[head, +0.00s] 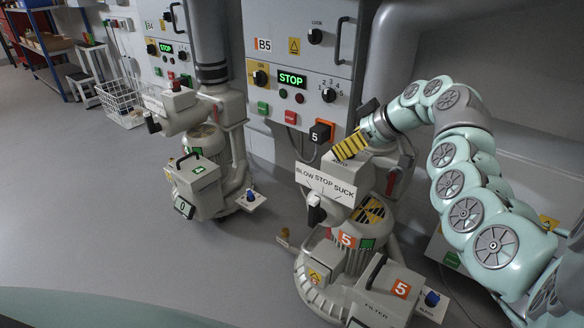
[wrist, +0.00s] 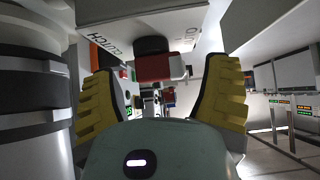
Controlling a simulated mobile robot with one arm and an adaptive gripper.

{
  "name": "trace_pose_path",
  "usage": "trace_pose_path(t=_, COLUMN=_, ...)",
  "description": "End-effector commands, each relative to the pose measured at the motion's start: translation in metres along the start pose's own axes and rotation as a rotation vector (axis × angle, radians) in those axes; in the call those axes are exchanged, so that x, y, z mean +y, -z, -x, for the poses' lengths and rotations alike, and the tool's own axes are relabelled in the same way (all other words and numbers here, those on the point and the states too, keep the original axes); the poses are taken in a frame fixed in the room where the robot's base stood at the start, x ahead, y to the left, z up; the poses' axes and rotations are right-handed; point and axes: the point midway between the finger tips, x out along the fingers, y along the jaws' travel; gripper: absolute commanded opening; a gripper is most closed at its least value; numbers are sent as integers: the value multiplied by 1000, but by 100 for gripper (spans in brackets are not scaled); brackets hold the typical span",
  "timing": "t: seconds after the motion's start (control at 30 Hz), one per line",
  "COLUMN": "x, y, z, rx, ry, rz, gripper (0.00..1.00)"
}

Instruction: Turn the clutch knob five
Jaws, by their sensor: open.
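My gripper (head: 350,146) has yellow-and-black fingers and hangs over the top housing of blower five (head: 335,178). In the wrist view my gripper (wrist: 165,80) is open, one finger at each side. In the head view the knob is hidden by my gripper.
Blower five has a black lever (head: 316,211) below a BLOW STOP SUCK plate (head: 325,188). A black connector marked 5 (head: 320,131) is close left of my gripper. Control box B5 (head: 300,85) is behind.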

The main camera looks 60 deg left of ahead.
Motion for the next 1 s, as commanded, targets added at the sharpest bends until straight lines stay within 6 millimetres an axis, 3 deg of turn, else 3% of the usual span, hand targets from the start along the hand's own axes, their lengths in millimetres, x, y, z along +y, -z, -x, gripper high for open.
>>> trace_pose_path(t=0.47, x=-1, y=1, z=-7, rx=1, ry=1, rz=2, gripper=77)
trace_pose_path(t=1.0, x=0, y=1, z=-7, rx=1, ry=0, rz=1, gripper=21)
